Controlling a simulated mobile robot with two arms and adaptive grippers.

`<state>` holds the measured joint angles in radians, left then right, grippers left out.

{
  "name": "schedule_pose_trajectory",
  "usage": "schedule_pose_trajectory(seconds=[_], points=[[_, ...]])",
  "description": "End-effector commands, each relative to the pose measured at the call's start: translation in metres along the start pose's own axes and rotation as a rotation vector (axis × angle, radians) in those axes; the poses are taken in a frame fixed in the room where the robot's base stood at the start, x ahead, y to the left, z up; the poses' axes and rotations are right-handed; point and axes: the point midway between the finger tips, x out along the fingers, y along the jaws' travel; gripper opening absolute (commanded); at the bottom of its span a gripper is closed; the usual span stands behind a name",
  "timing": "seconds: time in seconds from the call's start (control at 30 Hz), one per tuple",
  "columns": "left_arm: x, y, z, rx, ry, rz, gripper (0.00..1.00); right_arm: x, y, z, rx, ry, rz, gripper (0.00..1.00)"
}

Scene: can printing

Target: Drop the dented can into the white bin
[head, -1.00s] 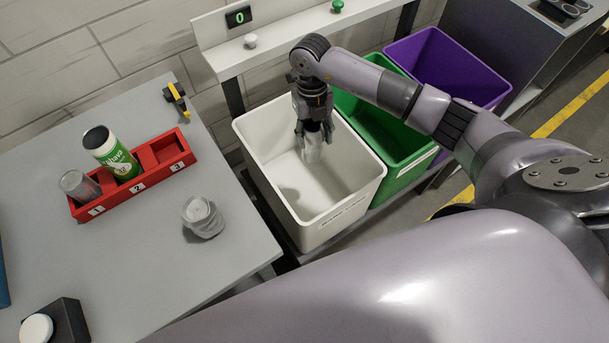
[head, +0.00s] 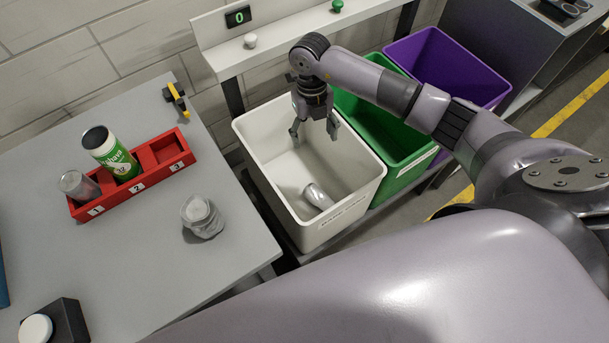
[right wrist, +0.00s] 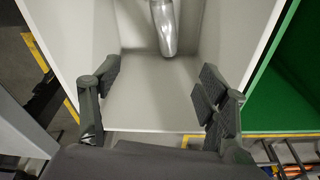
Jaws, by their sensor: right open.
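A silver can (head: 317,196) lies on its side on the floor of the white bin (head: 256,133). It also shows in the right wrist view (right wrist: 164,25). Whether this can has dents is too small to tell. My right gripper (head: 313,129) is open and empty, over the white bin, apart from the can; its spread fingers show in the right wrist view (right wrist: 157,85). My left gripper is not in view.
Green (head: 395,155) and purple (head: 445,65) bins stand right of the white bin.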

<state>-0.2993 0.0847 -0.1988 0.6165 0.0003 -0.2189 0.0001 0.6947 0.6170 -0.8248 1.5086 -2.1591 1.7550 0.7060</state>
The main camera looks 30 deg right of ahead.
Motion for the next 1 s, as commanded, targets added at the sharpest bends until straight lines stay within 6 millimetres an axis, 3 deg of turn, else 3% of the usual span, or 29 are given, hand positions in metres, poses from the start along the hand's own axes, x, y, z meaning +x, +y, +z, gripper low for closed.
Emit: schedule_pose_trajectory(seconds=[0.4,0.6,1.0], points=[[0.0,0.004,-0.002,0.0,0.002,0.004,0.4,-0.079,0.0,0.001,0.0,-0.005,0.001,0.69],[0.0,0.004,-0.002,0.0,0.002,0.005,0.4,-0.108,0.0,0.001,0.0,-0.004,0.0,0.69],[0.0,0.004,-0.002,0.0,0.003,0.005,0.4,-0.117,0.0,0.0,0.0,0.0,0.0,0.69]])
